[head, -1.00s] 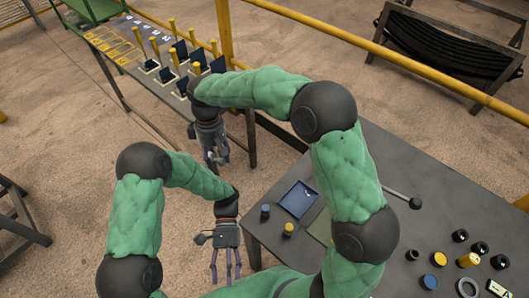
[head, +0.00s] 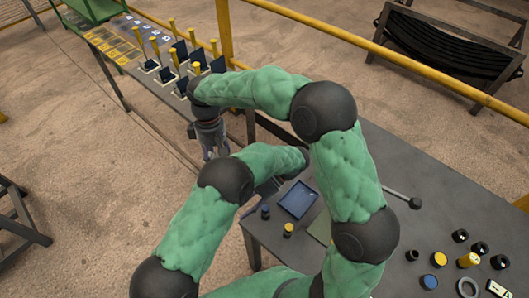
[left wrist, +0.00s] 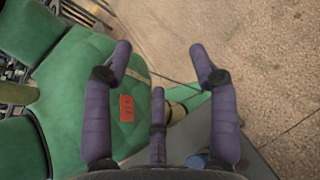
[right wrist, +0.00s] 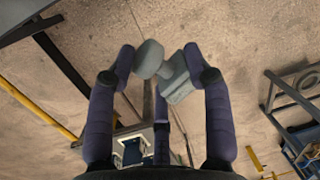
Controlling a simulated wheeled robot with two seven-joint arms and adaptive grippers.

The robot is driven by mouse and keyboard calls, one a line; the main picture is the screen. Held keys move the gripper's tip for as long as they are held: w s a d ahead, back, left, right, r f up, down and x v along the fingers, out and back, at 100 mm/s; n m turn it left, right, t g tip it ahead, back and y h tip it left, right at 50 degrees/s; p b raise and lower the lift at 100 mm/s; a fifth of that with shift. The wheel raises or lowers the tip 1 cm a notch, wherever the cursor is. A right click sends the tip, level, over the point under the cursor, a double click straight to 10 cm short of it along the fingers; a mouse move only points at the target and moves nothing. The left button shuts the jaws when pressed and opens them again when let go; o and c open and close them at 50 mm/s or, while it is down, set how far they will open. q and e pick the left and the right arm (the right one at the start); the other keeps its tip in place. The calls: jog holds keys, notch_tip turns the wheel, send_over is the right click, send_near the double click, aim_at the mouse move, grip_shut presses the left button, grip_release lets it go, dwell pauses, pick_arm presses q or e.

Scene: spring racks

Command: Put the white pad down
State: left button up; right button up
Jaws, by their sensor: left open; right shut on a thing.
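The white pad (right wrist: 177,82), pale grey in this light, shows in the right wrist view as a rounded knob and a blocky part between the fingertips. My right gripper (right wrist: 160,52) is shut on it. In the head view my right gripper (head: 210,145) hangs beside the edge of the long rack table; the pad cannot be made out there. My left gripper (left wrist: 160,52) is open and empty in the left wrist view, with a green arm link of mine beyond its left finger. In the head view it is mostly hidden behind my arms.
The long rack table (head: 125,85) carries several yellow-topped posts and dark blocks, with yellow-outlined spots at its far end. The near table (head: 400,208) holds a blue tray (head: 298,199), a blue-topped and a yellow-topped piece, and several small parts. A yellow rail (head: 400,68) runs behind.

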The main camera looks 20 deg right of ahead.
pick_arm(q)
jog(key=w+d+r+m+t+h, duration=0.1)
jog(key=w+d+r+m+t, duration=0.4)
jog(key=w+d+r+t, duration=0.5)
jog(key=w+a+f+g, duration=0.2)
jog(key=a+f, duration=0.1)
jog(key=a, duration=0.6)
jog(key=shift+w+d, duration=0.1)
jog(key=shift+c, duration=0.3)
jog(key=c, duration=1.1)
pick_arm(e)
jog(key=o, duration=1.4)
jog(key=shift+c, duration=0.2)
